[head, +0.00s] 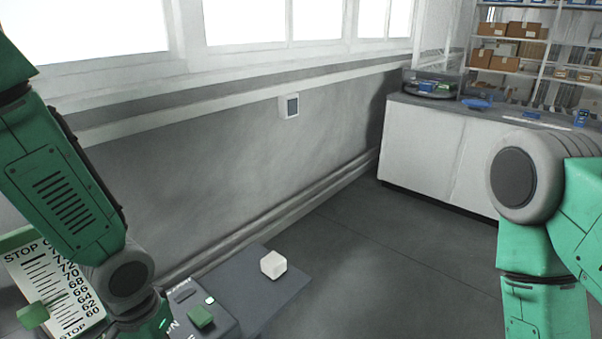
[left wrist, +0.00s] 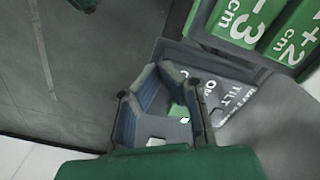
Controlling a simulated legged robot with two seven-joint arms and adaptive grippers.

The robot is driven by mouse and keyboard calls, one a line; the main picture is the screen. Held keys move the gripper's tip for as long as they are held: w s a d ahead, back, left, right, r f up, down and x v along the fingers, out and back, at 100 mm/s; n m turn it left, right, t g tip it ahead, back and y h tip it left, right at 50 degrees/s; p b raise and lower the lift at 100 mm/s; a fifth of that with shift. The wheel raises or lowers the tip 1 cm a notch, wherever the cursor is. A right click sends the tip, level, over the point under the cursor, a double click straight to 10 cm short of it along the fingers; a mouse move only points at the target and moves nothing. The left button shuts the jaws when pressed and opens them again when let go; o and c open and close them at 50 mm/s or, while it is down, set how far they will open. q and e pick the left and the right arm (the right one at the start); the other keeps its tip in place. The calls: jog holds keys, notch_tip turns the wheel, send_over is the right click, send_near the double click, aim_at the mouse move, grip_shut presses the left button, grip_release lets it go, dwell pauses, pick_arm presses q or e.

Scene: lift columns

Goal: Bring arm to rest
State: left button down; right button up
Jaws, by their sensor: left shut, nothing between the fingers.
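My left arm (head: 60,190) comes in from the left in the head view, and its gripper is not visible there. In the left wrist view my left gripper (left wrist: 160,72) is shut and empty, with its fingertips together over the control panel. My right arm (head: 545,250) hangs at the right edge of the head view. Its gripper is out of the picture.
A control panel (head: 222,323) with green and white buttons stands at the bottom, beside a height scale (head: 62,292). A white cabinet (head: 430,150) stands at the back right. Floor between is clear.

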pick_arm(q)
jog(key=s+a+f+n+b, duration=0.1)
jog(key=s+a+f+b, duration=0.2)
jog(key=s+f, duration=1.4)
jog(key=shift+a+f+t, duration=0.3)
jog(key=shift+a+f, duration=0.45)
jog(key=shift+a, duration=0.1)
